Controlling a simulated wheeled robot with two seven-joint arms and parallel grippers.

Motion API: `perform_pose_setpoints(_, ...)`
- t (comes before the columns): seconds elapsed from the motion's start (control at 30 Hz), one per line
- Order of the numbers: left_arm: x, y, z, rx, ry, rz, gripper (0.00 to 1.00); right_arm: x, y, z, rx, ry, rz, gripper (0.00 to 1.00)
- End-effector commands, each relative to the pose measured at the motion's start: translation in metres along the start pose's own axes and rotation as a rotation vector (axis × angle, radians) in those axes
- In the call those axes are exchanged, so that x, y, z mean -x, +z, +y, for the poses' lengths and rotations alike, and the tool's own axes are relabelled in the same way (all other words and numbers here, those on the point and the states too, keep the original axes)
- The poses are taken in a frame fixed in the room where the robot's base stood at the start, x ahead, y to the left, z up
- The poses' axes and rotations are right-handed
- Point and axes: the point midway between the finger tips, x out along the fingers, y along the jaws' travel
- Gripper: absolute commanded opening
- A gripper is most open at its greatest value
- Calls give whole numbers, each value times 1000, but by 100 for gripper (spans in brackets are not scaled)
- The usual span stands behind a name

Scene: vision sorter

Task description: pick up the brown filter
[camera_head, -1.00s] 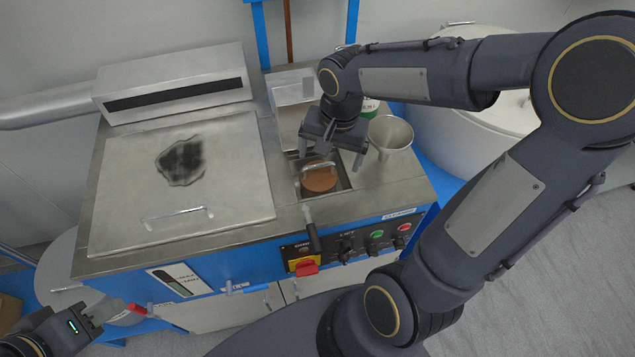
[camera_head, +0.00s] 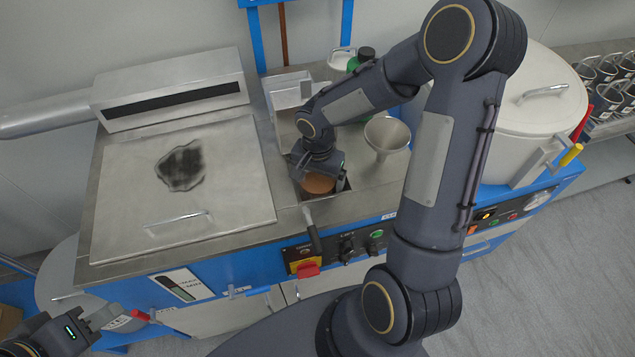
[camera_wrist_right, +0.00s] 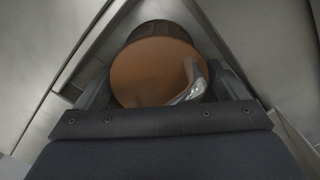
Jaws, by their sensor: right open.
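The brown filter (camera_head: 318,184) sits in a square opening in the steel machine top, partly hidden under my right gripper. In the right wrist view the filter (camera_wrist_right: 150,72) shows as a round brown disc with a curved metal handle (camera_wrist_right: 190,85). My right gripper (camera_head: 318,172) is directly above the filter and very close to it. Its jaws are open, one finger to each side of the disc and handle; I cannot tell if they touch. My left gripper (camera_head: 105,315) is at the lower left, away from the filter; its jaws are not clear.
A metal funnel (camera_head: 387,135) stands just right of the opening. A flat lid with a handle (camera_head: 180,220) lies to the left. A large white pot (camera_head: 530,110) stands right.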

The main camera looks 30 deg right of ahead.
Motion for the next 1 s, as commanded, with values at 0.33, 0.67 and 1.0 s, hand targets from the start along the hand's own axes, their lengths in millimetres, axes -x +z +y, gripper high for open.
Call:
perform_pose_setpoints(0.33, 0, 0, 0, 0, 0, 0, 36, 0, 0, 0, -1, 0, 0, 68)
perform_pose_setpoints(0.67, 0, 0, 0, 0, 0, 0, 36, 2, 0, 0, -1, -1, 1, 55)
perform_pose_setpoints(1.0, -4, 2, -2, 0, 0, 0, 36, 57, -1, -1, -2, -7, 6, 55)
